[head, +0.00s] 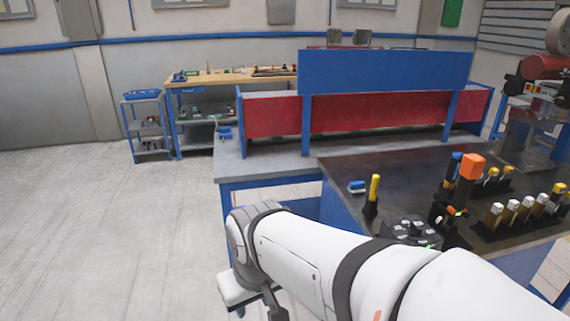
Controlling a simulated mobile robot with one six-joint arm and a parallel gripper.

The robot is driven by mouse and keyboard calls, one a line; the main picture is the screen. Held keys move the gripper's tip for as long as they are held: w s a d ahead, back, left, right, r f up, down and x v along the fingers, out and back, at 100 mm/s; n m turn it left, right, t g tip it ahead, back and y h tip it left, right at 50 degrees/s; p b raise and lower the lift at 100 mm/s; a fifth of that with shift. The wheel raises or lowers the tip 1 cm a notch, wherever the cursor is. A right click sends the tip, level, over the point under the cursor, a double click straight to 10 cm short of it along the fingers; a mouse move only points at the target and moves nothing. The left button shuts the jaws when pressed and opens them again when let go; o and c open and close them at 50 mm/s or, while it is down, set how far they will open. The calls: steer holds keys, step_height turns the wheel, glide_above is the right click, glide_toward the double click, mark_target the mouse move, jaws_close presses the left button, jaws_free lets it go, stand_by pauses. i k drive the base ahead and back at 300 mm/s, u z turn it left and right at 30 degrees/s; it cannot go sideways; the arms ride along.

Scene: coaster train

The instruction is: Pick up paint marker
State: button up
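I cannot tell for sure which object is the paint marker. A slim yellow marker-like stick (374,188) stands upright in a small black holder on the dark table top (340,176). Several marker-like pieces with pale or yellow tops (512,212) stand in black holders at the right of the same table. A taller dark piece with an orange block top (472,167) stands between them. My white arm crosses the lower part of the head view and bends down at the left.
A blue-and-white block (356,187) lies beside the yellow stick. A black box with knobs (411,231) sits at the table's near edge, partly behind my arm. A blue and red panel (385,83) stands behind. A wooden workbench (225,77) is farther back. The left floor is clear.

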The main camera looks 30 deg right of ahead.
mark_target(375, 180)
steer(key=z, duration=0.1)
steer(key=i, duration=0.6)
steer(key=z, duration=0.5)
steer(key=k, duration=0.85)
steer(key=z, duration=0.2)
steer(key=i, duration=0.9)
steer(key=u, duration=0.05)
